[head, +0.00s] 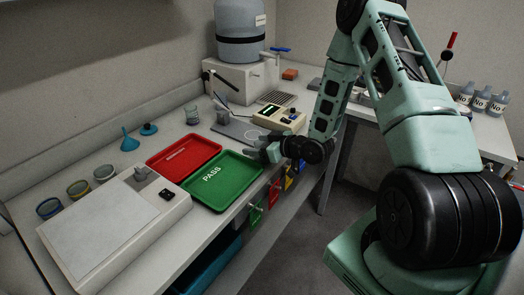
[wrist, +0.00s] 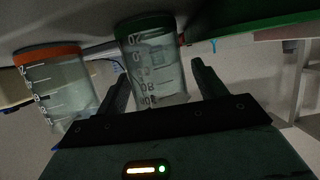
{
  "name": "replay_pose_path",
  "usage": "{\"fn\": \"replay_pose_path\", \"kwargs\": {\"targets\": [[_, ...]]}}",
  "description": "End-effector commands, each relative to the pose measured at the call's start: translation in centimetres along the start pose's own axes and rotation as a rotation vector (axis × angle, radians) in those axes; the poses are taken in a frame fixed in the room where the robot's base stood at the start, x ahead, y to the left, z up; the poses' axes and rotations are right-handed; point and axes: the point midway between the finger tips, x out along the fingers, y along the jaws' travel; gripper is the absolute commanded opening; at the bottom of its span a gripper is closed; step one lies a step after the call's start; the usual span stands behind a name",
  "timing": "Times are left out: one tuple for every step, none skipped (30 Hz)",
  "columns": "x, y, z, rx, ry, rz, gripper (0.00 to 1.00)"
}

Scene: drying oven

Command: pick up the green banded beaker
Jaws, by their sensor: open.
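In the wrist view, a clear beaker with a green band (wrist: 155,65) and printed markings appears between the two fingers of my open gripper (wrist: 160,82). The right finger is apart from the beaker. The left finger overlaps its edge in the picture, so I cannot tell whether they touch. A second clear beaker with an orange band (wrist: 57,92) is close by on the left. In the head view, my gripper (head: 262,152) is at the bench's front edge, beside the green tray; I cannot make out the green banded beaker there.
The green PASS tray (head: 222,181) and a red tray (head: 184,157) lie left of my gripper. A small instrument (head: 279,117) stands behind it. A flat white balance (head: 115,225) and several beakers are farther left. Colored tags hang below the bench edge.

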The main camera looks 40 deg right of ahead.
Motion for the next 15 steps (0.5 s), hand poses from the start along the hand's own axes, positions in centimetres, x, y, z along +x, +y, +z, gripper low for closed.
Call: {"fn": "replay_pose_path", "kwargs": {"targets": [[0.28, -0.04, -0.01, 0.001, 0.000, -0.001, 0.70], [0.37, -0.04, 0.02, 0.001, -0.001, -0.001, 0.70], [0.44, -0.03, 0.04, 0.001, -0.001, 0.000, 0.70], [0.45, -0.03, 0.06, 0.001, -0.001, 0.000, 0.70], [0.45, -0.02, 0.07, 0.001, -0.001, 0.000, 0.70], [0.44, -0.02, 0.07, 0.001, -0.001, 0.000, 0.70], [0.44, -0.02, 0.07, 0.001, -0.001, 0.000, 0.70], [0.43, -0.02, 0.07, 0.001, -0.001, 0.000, 0.70], [0.43, -0.02, 0.07, 0.001, -0.001, 0.000, 0.62], [0.42, -0.02, 0.07, 0.001, -0.001, 0.000, 0.53], [0.42, -0.01, 0.07, 0.000, -0.001, 0.000, 0.45], [0.42, -0.01, 0.07, 0.000, -0.001, 0.000, 0.34], [0.41, -0.01, 0.07, 0.000, -0.001, 0.000, 0.26], [0.41, -0.01, 0.07, 0.000, -0.001, 0.000, 0.19], [0.41, -0.01, 0.07, 0.000, -0.001, 0.000, 0.19]]}}
